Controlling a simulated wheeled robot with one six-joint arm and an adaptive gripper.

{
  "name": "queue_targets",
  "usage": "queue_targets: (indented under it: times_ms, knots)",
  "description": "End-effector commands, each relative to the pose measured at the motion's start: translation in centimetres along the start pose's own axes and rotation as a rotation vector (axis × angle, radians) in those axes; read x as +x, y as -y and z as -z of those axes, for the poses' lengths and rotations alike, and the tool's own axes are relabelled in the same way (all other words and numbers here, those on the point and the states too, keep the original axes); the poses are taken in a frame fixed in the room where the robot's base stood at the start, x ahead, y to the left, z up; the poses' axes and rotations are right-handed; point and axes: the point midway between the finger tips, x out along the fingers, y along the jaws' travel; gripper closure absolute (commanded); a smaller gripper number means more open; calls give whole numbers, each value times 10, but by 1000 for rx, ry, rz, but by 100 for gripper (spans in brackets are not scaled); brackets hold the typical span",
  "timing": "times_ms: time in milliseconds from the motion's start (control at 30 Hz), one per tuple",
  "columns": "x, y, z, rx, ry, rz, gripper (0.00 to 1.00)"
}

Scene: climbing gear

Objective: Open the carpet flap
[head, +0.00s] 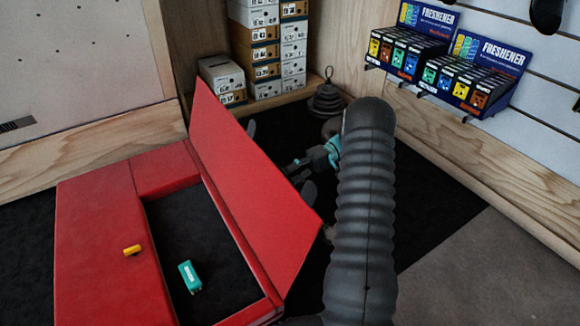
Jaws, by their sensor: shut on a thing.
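The red carpet flap (245,185) stands raised and tilted along the right side of the red pad (95,240). Below it, a dark recess (190,235) lies uncovered. My gripper (292,163) is at the flap's right-hand face, shut on the flap. Its dark fingers show only in part past the flap's edge, and the exact contact is hidden behind the flap.
A teal box (190,277) lies in the recess, and a small yellow piece (132,250) is on the pad's left part. Stacked shoe boxes (265,50), dark stacked discs (327,98) and freshener displays (450,65) stand behind. Dark floor (430,215) is clear at right.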

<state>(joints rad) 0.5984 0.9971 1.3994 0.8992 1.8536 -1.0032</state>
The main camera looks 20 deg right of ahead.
Motion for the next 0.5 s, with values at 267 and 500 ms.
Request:
queue_targets:
  times_ms: [267,500]
  knots:
    - [14,-11,-4,5,27,14,100]
    - [15,-11,-3,4,30,14,100]
